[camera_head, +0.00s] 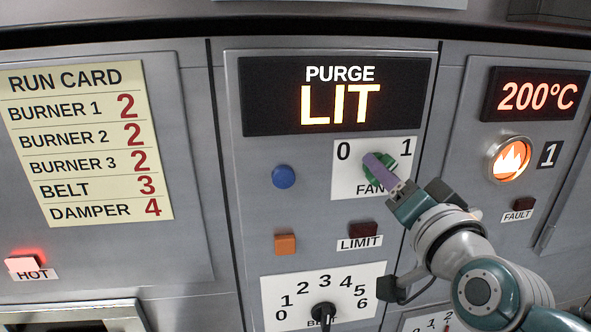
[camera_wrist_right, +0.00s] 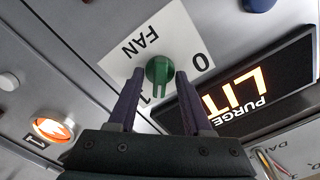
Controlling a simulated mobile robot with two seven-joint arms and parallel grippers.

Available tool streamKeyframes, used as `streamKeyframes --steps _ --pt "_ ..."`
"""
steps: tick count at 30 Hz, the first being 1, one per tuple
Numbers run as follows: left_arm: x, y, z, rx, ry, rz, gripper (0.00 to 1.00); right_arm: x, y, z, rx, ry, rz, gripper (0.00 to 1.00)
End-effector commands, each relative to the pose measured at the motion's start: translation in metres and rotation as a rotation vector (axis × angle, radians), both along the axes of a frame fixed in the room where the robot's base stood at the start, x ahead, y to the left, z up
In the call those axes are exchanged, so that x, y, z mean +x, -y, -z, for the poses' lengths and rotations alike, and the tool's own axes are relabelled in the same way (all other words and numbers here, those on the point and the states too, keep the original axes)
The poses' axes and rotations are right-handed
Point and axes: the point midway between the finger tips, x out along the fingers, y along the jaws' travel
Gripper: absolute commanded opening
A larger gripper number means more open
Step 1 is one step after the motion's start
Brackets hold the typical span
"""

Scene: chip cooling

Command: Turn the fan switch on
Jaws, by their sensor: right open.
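The fan switch is a green knob (camera_head: 388,160) on a white plate (camera_head: 400,172) marked 0 at left, 1 at right and FAN below. In the right wrist view the knob (camera_wrist_right: 158,70) shows with its ridge toward me; I cannot tell for sure which mark it points at. My right gripper (camera_head: 375,164) is at the knob, its purple fingers covering part of it. In the wrist view the right gripper (camera_wrist_right: 160,84) is open, one finger on each side of the knob. Whether the fingers touch it is unclear. My left gripper is out of view.
Above the plate a display (camera_head: 336,95) reads PURGE LIT. A blue button (camera_head: 283,177) and an orange button (camera_head: 285,244) sit to the left. A dark LIMIT lamp (camera_head: 363,230) and a belt dial (camera_head: 323,311) lie below. A lit flame lamp (camera_head: 509,160) is at right.

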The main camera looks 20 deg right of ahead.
Motion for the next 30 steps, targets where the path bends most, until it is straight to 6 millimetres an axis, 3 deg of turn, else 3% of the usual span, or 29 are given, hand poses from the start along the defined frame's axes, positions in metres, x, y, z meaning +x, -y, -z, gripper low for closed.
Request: streamKeyframes --steps 5,18,30 --pt "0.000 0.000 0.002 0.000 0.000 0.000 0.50 -0.011 -0.003 0.002 0.000 -0.001 0.000 0.50" --pt "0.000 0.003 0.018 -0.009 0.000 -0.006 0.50 -0.084 -0.020 0.003 0.001 -0.003 0.000 0.50" --pt "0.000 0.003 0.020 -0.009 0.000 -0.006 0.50 -0.097 -0.023 0.000 0.000 0.000 0.000 0.50"
